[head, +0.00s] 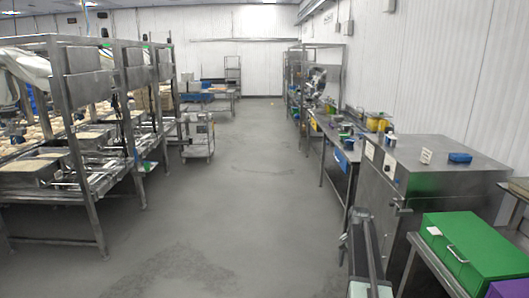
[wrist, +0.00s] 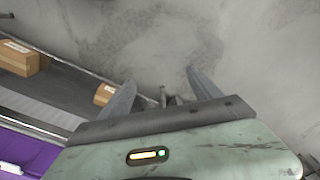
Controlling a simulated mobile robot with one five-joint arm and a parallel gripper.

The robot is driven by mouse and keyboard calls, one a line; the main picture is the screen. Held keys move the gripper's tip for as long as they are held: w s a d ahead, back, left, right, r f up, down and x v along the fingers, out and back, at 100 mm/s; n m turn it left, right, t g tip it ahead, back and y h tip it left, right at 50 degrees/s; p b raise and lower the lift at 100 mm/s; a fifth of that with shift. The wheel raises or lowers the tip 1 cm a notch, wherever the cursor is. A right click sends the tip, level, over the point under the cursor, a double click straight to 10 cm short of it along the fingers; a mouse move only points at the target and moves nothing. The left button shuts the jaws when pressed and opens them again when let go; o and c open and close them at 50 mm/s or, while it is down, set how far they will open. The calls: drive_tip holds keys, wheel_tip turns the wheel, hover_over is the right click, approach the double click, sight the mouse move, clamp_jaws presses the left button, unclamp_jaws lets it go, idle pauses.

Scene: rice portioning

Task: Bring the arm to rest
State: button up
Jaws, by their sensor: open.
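My gripper (wrist: 157,88) shows in the wrist view with its two grey fingers spread apart and nothing between them. Its pale green body fills the bottom of that view. Bare grey floor lies beyond the fingertips. In the head view, part of my arm (head: 367,255) shows at the bottom, right of the middle, close to the steel cabinet. The fingertips cannot be made out in the head view.
A green box (head: 480,245) lies at the lower right, near a steel cabinet (head: 430,165). A steel rack with trays (head: 85,190) stands on the left. The grey aisle floor (head: 225,200) is clear. In the wrist view, cardboard boxes (wrist: 22,59) sit on a dark belt (wrist: 50,90).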

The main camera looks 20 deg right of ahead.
drive_tip(key=s+a+f+n+b, duration=0.1)
drive_tip(key=a+f+n+b, duration=0.15)
drive_tip(key=a, duration=1.25)
drive_tip(key=s+a+f+n+b, duration=0.1)
drive_tip(key=a+f+n+b, duration=0.2)
drive_tip(key=a, duration=1.2)
drive_tip(key=s+a+f+n, duration=0.1)
drive_tip(key=s+a+n, duration=0.6)
drive_tip(key=s+a, duration=0.1)
drive_tip(key=shift+s+y, duration=0.3)
